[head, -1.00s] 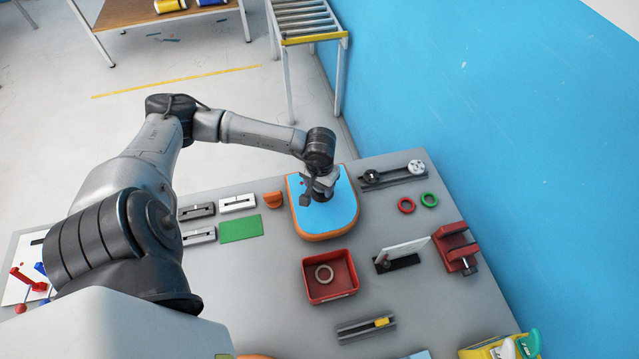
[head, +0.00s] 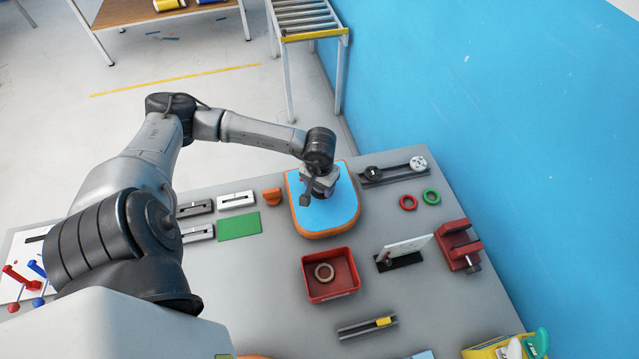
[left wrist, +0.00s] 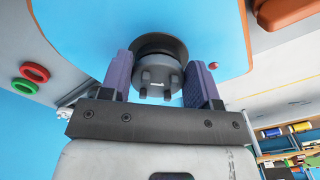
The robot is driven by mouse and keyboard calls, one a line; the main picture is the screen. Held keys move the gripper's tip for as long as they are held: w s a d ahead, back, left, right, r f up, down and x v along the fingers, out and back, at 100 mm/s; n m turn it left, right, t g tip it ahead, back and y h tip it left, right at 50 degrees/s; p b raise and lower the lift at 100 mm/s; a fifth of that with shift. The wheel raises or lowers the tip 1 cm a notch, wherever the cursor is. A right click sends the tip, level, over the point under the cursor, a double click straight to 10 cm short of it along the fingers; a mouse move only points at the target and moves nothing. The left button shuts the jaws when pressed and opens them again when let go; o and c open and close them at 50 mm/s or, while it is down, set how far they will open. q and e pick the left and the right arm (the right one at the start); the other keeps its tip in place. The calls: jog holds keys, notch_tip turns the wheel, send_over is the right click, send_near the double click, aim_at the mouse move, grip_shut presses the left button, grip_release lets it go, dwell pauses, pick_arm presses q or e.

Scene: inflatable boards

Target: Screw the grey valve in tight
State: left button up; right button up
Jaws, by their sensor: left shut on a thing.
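The grey valve (left wrist: 158,80) is a round piece with several short lugs on its face. It sits in a dark ring on the blue inflatable board (head: 335,210), which has an orange rim; the board's blue top fills much of the left wrist view (left wrist: 75,40). My left gripper (head: 320,190) is over the board, near its middle. In the left wrist view its two purple fingers (left wrist: 158,84) are on either side of the valve, shut on it. In the head view the hand hides the valve. My right gripper is not in view.
A red bin (head: 331,275) holding a ring stands in front of the board. Red (head: 408,202) and green (head: 432,197) rings and a rail fixture (head: 390,172) lie to its right. An orange piece (head: 272,196) and a green plate (head: 239,226) are at left. A blue wall borders the right.

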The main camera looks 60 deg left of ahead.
pick_arm(q)
jog(key=o, duration=1)
notch_tip(320, 180, up, 14)
jog(key=shift+f, duration=0.1)
dwell(0.6)
